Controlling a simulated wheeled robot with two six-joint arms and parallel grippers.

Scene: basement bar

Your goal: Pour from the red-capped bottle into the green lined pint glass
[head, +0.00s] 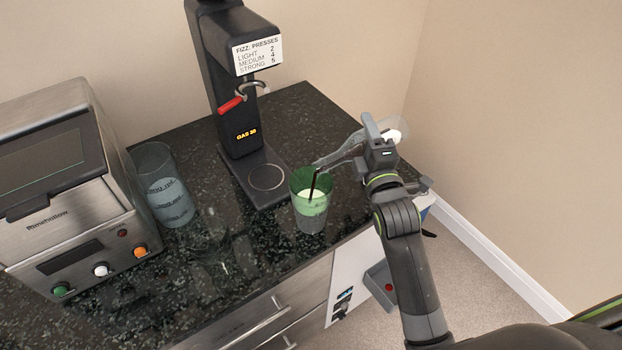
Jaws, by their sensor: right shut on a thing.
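The green pint glass (311,212) stands upright on the dark counter, near its front edge. It looks green in its upper part and greyish lower down, with something pale inside. My right gripper (377,150) is shut on a clear bottle (345,154). The bottle lies tilted, almost level, with its narrow neck pointing left over the glass rim and a whitish part at its right end. A thin dark streak runs from the bottle mouth down into the glass; I cannot tell for sure that it is liquid. No red cap shows. My left gripper is not in view.
A black fizz machine (238,130) with a red lever stands behind the glass on the counter (290,110). A clear glass with dark lettering (168,200) stands left, beside a steel appliance (60,190) with coloured knobs. Drawers (270,315) are below; the counter's right edge is near my arm.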

